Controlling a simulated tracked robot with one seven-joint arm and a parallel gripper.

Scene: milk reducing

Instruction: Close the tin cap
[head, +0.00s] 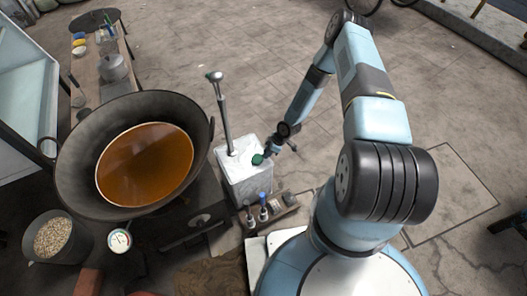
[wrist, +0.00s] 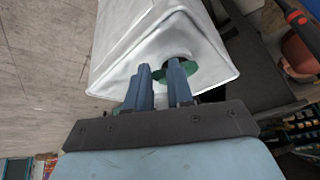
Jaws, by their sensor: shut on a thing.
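The tin (head: 242,168) is a pale metallic box-shaped can standing beside the large pan, with a pump rod rising from its top. It fills the upper middle of the wrist view (wrist: 150,45). The green cap (head: 257,159) is at the tin's top right corner. In the wrist view the green cap (wrist: 187,70) shows behind and between my fingers, against the tin's top. My gripper (head: 268,153) is shut on the cap, and its fingers (wrist: 160,72) partly hide it. Whether the cap sits fully on the opening is hidden.
A large dark pan (head: 70,165) of brown liquid stands left of the tin. A small wooden tray (head: 285,208) with bottles lies in front of it. A bucket of grains (head: 55,238) and a gauge (head: 119,240) are lower left. Open floor lies behind and right.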

